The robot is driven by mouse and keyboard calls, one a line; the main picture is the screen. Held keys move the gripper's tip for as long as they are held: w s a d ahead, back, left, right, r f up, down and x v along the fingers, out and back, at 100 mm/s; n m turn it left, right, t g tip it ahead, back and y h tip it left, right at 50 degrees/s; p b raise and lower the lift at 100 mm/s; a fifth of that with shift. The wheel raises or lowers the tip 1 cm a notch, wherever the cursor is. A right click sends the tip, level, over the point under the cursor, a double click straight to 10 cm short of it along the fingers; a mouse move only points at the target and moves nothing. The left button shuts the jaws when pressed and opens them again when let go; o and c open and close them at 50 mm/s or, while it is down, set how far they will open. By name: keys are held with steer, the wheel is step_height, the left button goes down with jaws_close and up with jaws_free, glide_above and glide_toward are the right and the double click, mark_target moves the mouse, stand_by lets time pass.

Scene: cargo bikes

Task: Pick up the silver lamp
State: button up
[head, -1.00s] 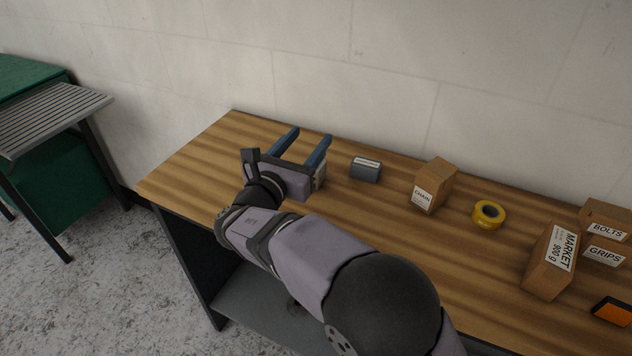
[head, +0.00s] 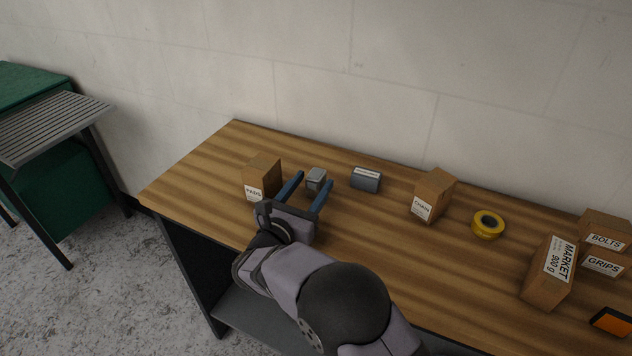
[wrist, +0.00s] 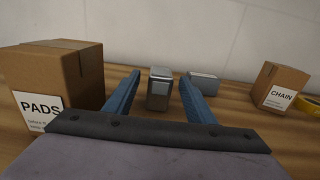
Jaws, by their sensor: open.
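The silver lamp (head: 316,179) is a small grey block-shaped thing standing on the wooden bench. It also shows in the wrist view (wrist: 160,88), upright, between and just beyond my two blue fingers. My gripper (head: 310,184) is open and empty, with its fingers pointing toward the wall. In the head view the fingertips lie on either side of the lamp's near part. I cannot tell whether either finger touches it.
The PADS box (head: 262,177) stands close left of my left finger. A grey labelled block (head: 366,180) is right of the lamp. The CHAIN box (head: 434,194), yellow tape roll (head: 488,224) and MARKET box (head: 549,272) are farther right. The wall runs behind the bench.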

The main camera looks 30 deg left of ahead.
mark_target(323, 169)
steer(key=shift+w+a+p, duration=0.1)
steer(key=shift+w+p, duration=0.6)
steer(key=shift+w, duration=2.65)
steer(key=c, duration=1.2)
